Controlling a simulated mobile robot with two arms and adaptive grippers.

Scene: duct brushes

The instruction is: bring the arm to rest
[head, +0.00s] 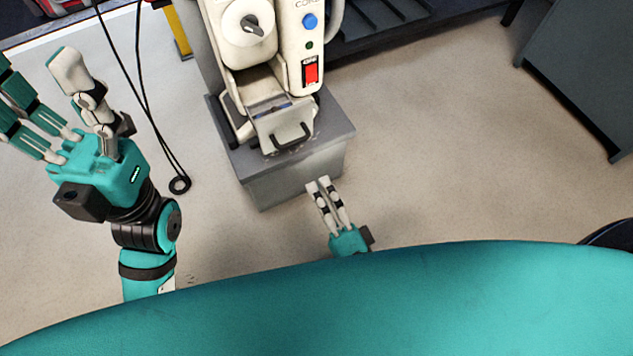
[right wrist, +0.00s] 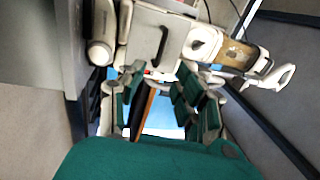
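My right gripper (head: 328,191) is low in the middle of the head view, in front of the grey pedestal under the white machine. Its fingers point up the picture toward the pedestal. In the right wrist view the right gripper (right wrist: 160,92) has its fingers spread with nothing clearly held between them. My left gripper (head: 58,98) is raised at the left of the head view, with its fingers apart and empty; some fingertips are cut off by the picture edge. The rest of the right arm is hidden behind my teal body.
The white machine (head: 306,42) with a red switch stands on a grey pedestal (head: 300,178). Its front tray has a dark handle (head: 291,138). Black cables (head: 143,90) hang near my left gripper. A dark cabinet (head: 588,75) stands at right. The floor between is clear.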

